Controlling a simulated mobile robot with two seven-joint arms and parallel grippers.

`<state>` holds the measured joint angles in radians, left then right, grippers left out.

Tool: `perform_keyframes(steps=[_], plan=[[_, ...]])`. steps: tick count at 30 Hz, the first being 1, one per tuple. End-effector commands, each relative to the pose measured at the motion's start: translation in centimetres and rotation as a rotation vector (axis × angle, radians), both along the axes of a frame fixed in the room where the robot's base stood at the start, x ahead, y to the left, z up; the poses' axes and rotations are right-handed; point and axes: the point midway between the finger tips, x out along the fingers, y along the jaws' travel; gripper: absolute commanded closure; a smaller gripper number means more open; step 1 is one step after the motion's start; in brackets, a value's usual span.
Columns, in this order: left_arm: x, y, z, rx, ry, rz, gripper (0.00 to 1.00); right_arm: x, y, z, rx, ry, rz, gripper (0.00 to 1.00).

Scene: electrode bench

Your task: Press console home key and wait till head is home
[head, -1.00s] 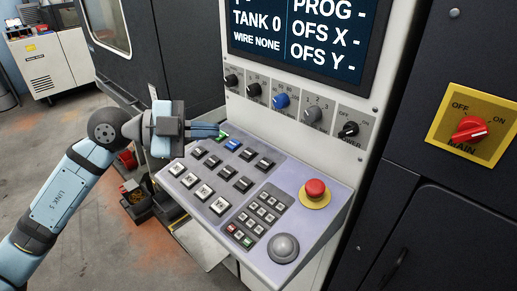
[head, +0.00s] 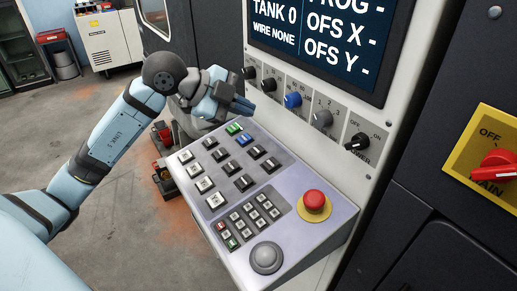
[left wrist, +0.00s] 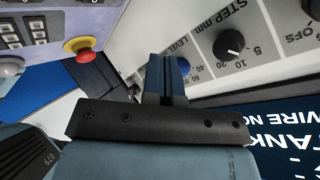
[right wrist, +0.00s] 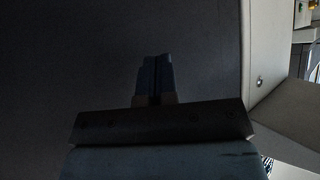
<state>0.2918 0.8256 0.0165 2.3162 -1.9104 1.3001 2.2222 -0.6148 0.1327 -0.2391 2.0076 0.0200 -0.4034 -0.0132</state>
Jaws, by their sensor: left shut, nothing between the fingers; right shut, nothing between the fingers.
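The sloped console panel (head: 285,200) bears rows of square keys, a green key (head: 233,128) and a blue key (head: 243,139) at the back, and a keypad (head: 248,217). The key labels are too small to read, so I cannot tell which is home. My left gripper (head: 243,107) is shut and empty, above the panel's back left corner, apart from the keys. In the left wrist view its fingers (left wrist: 166,78) are together in front of the knob strip. My right gripper (right wrist: 155,78) is shut and empty before a dark surface. The head is not visible.
The screen (head: 325,40) reads TANK 0 and WIRE NONE. Below it is a row of knobs with a blue knob (head: 292,100). A red mushroom button (head: 314,201) and a grey dome (head: 267,257) sit on the panel's right. A red main switch (head: 497,165) is at far right.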

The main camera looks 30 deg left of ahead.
Motion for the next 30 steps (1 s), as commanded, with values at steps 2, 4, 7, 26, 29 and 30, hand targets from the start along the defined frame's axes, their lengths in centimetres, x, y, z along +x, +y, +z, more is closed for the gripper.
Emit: perform_keyframes(steps=[2, 4, 7, 26, 29, 30], plan=[[0.0, 0.0, 0.0, -0.001, 0.0, -0.001, 1.0, 0.0, 0.0, 0.0, 0.0, 0.0, 0.0, 1.0], [0.0, 0.0, -0.2, -0.001, 0.0, -0.001, 1.0, 0.0, 0.0, -0.1, 0.0, 0.0, 0.0, 1.0], [0.1, -0.1, -0.6, -0.001, 0.0, -0.001, 1.0, 0.0, -0.1, -0.5, 0.0, 0.003, -0.003, 1.0], [1.5, -0.7, -8.0, -0.002, 0.0, -0.001, 1.0, 1.1, 0.1, -4.2, 0.035, 0.026, -0.025, 1.0], [1.6, -0.7, -8.5, -0.001, 0.0, -0.001, 1.0, 1.3, 0.4, -3.8, 0.038, 0.014, -0.024, 1.0], [1.7, -0.7, -8.6, -0.001, 0.0, -0.001, 1.0, 1.3, 0.5, -3.7, 0.04, 0.01, -0.024, 1.0]])
